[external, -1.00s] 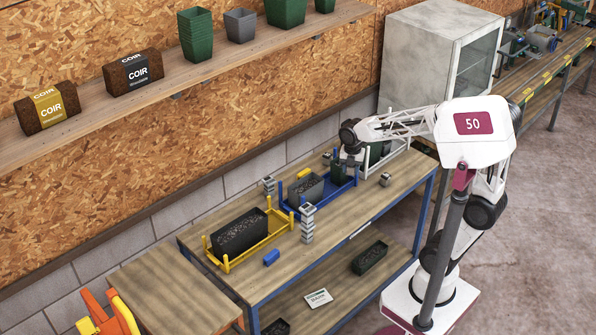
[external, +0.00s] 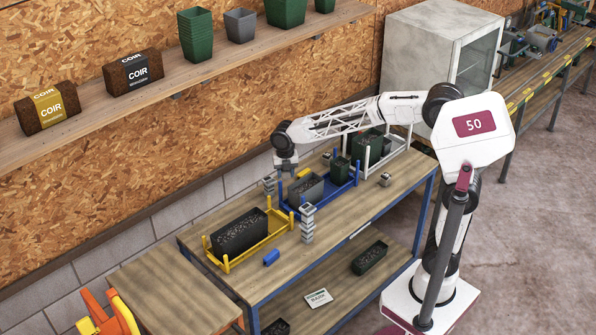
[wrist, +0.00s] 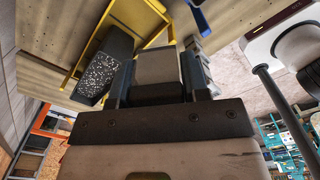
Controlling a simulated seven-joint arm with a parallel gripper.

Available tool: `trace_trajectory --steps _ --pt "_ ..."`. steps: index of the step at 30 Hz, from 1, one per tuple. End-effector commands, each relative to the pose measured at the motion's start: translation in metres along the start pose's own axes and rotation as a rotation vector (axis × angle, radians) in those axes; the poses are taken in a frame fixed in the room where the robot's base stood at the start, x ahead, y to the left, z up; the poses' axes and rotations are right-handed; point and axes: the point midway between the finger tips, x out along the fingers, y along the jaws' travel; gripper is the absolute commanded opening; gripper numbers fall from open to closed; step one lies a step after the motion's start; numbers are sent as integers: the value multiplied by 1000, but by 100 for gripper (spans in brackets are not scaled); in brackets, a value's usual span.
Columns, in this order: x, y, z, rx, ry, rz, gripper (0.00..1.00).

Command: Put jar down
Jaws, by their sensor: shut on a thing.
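My gripper (external: 287,169) is above the table behind the blue tray, close above a short grey stack (external: 269,186). In the wrist view its jaws (wrist: 157,78) are closed on a pale grey, square-sided thing (wrist: 157,66), which may be the jar. The held thing cannot be made out in the external view, so its height above the table is unclear. No other thing can be picked out surely as a jar.
A yellow tray (external: 228,264) holds a dark, soil-filled trough (external: 240,232). A taller grey stack (external: 307,223) stands in front.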

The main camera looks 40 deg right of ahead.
Motion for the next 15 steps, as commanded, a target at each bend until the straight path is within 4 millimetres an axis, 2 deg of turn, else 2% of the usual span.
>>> trace_trajectory --steps 1,3,8,15 --pt "1 16 -6 -22 0 -1 18" --pt "2 36 -13 -50 0 -1 18" --pt "5 81 -32 -113 1 -1 18" --pt "12 147 -68 -207 1 -1 18"
